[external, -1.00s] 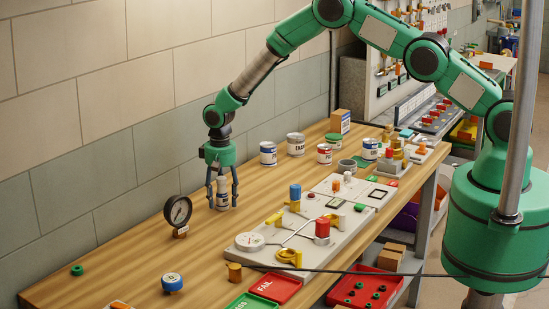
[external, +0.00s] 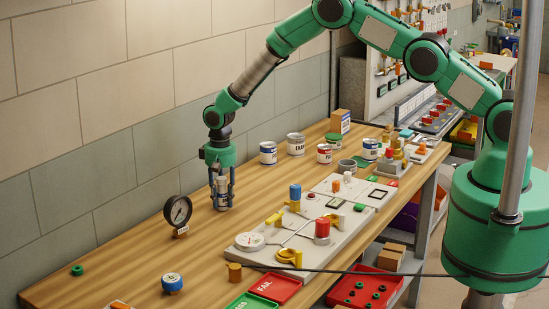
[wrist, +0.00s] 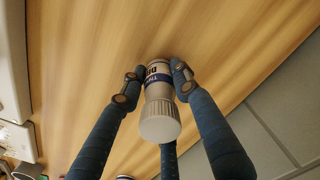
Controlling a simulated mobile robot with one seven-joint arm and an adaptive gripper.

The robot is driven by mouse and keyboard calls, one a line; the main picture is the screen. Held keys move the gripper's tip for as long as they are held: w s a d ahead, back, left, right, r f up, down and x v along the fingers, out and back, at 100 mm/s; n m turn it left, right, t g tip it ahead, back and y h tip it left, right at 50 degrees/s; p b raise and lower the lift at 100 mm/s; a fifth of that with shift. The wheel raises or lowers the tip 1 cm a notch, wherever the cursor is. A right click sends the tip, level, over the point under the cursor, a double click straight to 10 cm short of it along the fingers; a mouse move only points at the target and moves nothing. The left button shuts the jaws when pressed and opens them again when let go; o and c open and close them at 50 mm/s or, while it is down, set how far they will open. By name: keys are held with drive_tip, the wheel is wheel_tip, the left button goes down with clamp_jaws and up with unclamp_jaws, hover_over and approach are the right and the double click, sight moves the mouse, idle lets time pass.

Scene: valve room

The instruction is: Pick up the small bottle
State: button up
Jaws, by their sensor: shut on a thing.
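The small bottle (external: 222,196) is pale with a dark blue label band and stands upright on the wooden bench. In the wrist view the bottle (wrist: 159,103) shows its ribbed light grey cap toward the camera and part of its printed label. My gripper (external: 222,194) points straight down over it, and its dark blue fingers are shut around the bottle's sides. In the wrist view my gripper (wrist: 155,80) has a fingertip on either side of the body, with a third finger below the cap. The bottle's base looks to be on the bench or very close to it; I cannot tell which.
A grey valve panel (external: 310,232) lies to the right. Several labelled cans (external: 268,153) stand behind to the right. The tiled wall (external: 90,170) runs along the bench's back edge. Bare wood (external: 125,255) lies at the front left.

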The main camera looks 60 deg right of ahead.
sight(224, 192)
drive_tip(key=shift+r, duration=0.1)
drive_tip(key=shift+r, duration=1)
drive_tip(key=shift+s+r+b, duration=0.25)
drive_tip(key=shift+r+b, duration=0.1)
drive_tip(key=shift+r, duration=0.4)
drive_tip(key=s, duration=0.5)
drive_tip(key=s+d+r+b, duration=0.1)
drive_tip(key=s, duration=0.4)
drive_tip(key=s+d, duration=0.1)
drive_tip(key=s, duration=0.4)
drive_tip(key=shift+s+d+r, duration=0.15)
drive_tip(key=shift+r, duration=0.05)
